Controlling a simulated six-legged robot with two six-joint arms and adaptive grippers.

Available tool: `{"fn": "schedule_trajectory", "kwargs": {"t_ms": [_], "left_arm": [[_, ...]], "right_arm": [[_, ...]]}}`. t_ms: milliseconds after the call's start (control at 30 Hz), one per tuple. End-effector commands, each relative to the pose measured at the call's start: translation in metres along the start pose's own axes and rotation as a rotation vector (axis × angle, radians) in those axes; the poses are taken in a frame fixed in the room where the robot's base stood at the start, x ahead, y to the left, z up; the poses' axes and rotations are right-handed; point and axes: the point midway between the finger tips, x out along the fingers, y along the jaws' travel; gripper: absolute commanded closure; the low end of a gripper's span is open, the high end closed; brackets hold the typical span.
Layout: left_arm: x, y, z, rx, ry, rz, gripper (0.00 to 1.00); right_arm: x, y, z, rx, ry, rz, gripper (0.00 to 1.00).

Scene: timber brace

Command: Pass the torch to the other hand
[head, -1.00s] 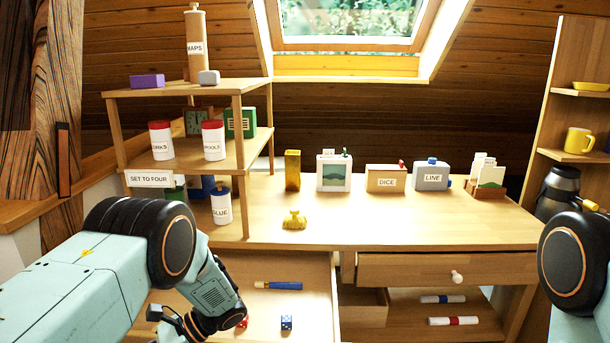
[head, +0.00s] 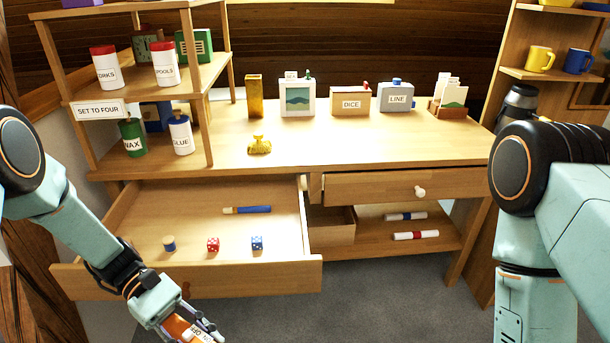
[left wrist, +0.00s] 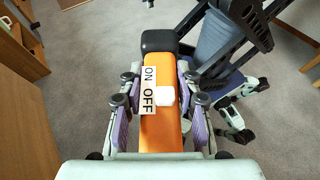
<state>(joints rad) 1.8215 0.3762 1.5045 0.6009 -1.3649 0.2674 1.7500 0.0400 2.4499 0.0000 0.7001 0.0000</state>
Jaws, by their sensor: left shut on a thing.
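The torch (left wrist: 163,125) has an orange body, a black head, a white button and an ON/OFF label. In the left wrist view it lies lengthwise between the purple finger pads of my left gripper (left wrist: 160,118), which is shut on it. In the head view the gripper (head: 192,326) is low, in front of the open drawer, and part of the orange torch (head: 178,327) shows at the bottom edge. My right arm comes down at the right of the head view. Its gripper is below the picture.
Grey floor (head: 370,300) is clear between my arms.

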Motion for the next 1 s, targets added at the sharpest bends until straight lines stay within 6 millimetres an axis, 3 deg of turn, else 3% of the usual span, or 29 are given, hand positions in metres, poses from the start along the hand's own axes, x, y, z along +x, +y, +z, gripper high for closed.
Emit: {"fn": "schedule_trajectory", "kwargs": {"t_ms": [200, 500, 700, 1000], "left_arm": [[-0.004, 0.022, 0.010, -0.157, -0.008, 0.383, 1.00], [-0.017, 0.036, 0.020, -0.341, -0.013, 0.828, 1.00], [-0.023, 0.042, 0.032, -0.406, -0.011, 0.997, 1.00], [-0.038, 0.051, 0.042, -0.429, -0.002, 1.049, 1.00]], "right_arm": [[0.012, 0.000, 0.000, 0.000, 0.000, 0.000, 0.60], [0.030, 0.000, 0.000, 0.000, 0.000, 0.000, 0.60], [0.043, 0.000, 0.000, 0.000, 0.000, 0.000, 0.60], [0.054, 0.000, 0.000, 0.000, 0.000, 0.000, 0.60]]}}
